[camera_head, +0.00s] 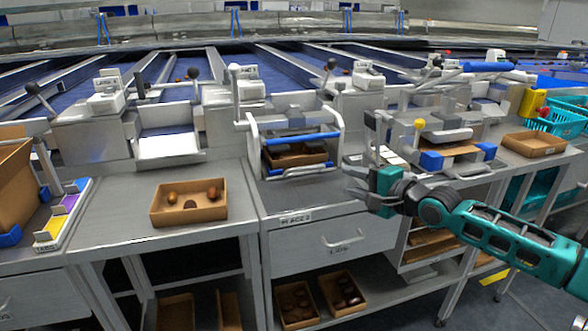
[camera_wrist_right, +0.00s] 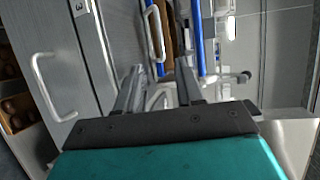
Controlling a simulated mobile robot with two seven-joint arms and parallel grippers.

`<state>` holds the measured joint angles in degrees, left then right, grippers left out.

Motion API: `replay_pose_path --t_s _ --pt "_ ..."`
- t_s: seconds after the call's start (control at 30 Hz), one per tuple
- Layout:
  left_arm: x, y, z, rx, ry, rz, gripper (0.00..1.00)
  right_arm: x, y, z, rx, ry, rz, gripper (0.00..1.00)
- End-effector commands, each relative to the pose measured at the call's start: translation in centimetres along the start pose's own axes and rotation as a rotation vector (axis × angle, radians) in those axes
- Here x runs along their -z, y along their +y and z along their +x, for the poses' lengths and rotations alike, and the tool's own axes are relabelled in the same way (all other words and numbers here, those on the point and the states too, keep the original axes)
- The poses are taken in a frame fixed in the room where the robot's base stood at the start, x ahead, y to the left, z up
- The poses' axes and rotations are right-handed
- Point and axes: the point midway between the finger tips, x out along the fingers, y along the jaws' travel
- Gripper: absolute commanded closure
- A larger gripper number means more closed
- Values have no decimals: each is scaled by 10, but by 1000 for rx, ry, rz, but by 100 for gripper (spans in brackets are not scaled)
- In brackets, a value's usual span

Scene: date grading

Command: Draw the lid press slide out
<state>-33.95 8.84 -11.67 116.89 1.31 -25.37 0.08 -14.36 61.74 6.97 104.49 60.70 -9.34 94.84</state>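My left gripper is out of view.
A drawer with a handle (camera_head: 343,240) is below the counter; that handle also shows in the wrist view (camera_wrist_right: 42,88). An open box with several dates (camera_head: 190,217) sits on the left counter. An empty brown box (camera_head: 534,145) and teal baskets (camera_head: 560,123) are at right.

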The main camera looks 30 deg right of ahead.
Motion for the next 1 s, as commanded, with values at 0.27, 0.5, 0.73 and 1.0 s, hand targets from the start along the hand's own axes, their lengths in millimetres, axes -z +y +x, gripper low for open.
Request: replay_pose_path --t_s 0.27,0.5,0.73,1.0 --pt "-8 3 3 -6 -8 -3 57 1 0 17 5 0 4 63" --pt "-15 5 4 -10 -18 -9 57 0 0 40 4 1 3 63" --pt "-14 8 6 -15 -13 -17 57 0 0 64 4 1 4 63" --pt "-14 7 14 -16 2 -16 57 0 1 94 3 0 3 63"
